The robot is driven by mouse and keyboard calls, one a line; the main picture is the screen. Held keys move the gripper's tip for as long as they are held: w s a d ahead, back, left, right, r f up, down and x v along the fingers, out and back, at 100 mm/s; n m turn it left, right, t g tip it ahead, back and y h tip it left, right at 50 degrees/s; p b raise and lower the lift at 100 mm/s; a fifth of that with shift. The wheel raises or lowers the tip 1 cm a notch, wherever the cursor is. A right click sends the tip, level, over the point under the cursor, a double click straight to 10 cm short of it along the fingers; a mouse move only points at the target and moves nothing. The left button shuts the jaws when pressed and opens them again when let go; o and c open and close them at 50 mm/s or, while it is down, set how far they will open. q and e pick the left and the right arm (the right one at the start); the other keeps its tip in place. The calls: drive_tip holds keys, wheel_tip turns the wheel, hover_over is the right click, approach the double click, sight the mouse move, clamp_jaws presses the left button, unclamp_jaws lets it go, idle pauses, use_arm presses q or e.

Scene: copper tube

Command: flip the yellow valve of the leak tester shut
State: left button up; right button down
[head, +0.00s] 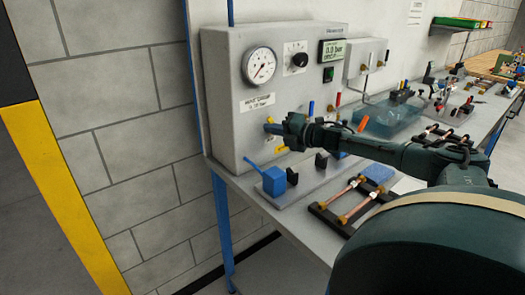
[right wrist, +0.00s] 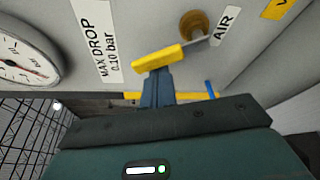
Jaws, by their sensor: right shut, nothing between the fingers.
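The yellow valve handle (right wrist: 160,57) shows in the right wrist view, a short bar beside a brass fitting (right wrist: 195,25) and the AIR label (right wrist: 225,24). My right gripper (right wrist: 157,80) is shut and empty, its fingertips at the handle's lower edge; whether they touch it I cannot tell. In the head view, my right gripper (head: 274,128) is at the front of the grey leak tester (head: 228,75), partly covering the valve area. A yellow piece (head: 280,149) shows just below it. My left gripper is not in view.
The tester carries a round gauge (head: 260,66), a knob (head: 295,57) and a display (head: 332,50). A blue clamp block (head: 274,181) and a dark rack with copper tubes (head: 350,198) are on the bench below. A clear blue box (head: 390,120) stands to the right.

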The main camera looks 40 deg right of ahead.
drive_tip(key=shift+d+r, duration=0.3)
drive_tip(key=shift+d, duration=0.05)
drive_tip(key=shift+s+d+r+m+t+y+b, duration=0.1)
drive_tip(key=shift+d+r+m+t+b, duration=0.15)
drive_tip(key=shift+m, duration=0.4)
drive_tip(key=shift+w+d+m+t+y+b, duration=0.1)
drive_tip(key=shift+d+m+t, duration=0.25)
drive_tip(key=shift+m, duration=0.35)
drive_tip(key=shift+s+d+r+m+t+y+b, duration=0.1)
drive_tip(key=shift+d+r+m+t+b, duration=0.15)
drive_tip(key=shift+m, duration=0.4)
drive_tip(key=shift+d, duration=0.1)
